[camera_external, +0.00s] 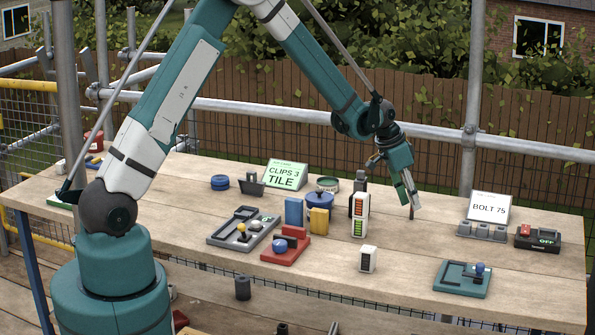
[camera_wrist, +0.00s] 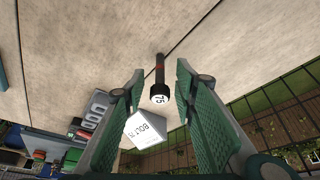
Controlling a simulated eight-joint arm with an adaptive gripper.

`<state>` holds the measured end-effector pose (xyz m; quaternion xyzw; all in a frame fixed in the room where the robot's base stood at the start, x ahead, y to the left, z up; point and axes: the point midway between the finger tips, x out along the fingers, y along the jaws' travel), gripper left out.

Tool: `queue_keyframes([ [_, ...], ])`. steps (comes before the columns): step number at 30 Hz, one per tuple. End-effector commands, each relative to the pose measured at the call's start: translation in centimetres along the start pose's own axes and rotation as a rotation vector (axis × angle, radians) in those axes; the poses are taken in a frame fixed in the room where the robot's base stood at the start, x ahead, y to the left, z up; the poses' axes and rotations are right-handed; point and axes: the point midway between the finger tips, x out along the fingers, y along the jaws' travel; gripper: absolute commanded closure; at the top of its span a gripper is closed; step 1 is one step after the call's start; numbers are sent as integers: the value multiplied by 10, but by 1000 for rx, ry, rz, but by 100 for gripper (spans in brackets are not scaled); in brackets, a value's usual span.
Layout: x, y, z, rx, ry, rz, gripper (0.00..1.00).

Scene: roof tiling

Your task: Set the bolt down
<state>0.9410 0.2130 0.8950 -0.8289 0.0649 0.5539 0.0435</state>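In the external view my gripper (camera_external: 408,200) points down low over the right half of the table. The bolt's dark lower part (camera_external: 411,212) shows below the fingertips, roughly upright, its end seeming to meet the tabletop. The fingers hide its upper part.
A BOLT 75 sign (camera_external: 489,207) stands behind a grey row of holders (camera_external: 481,231) to the right, beside a black box reading OFF (camera_external: 538,238). A teal tray (camera_external: 462,279) lies in front. Bare table (camera_external: 415,250) surrounds the bolt. A white block with lit bars (camera_external: 360,215) stands to the left.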

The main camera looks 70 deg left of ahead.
Motion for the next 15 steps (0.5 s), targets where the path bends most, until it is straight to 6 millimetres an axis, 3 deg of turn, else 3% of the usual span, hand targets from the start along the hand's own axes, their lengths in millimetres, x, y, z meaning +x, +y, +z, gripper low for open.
queue_keyframes([
  [15, -64, 0, 0, -1, 0, 0, 72],
])
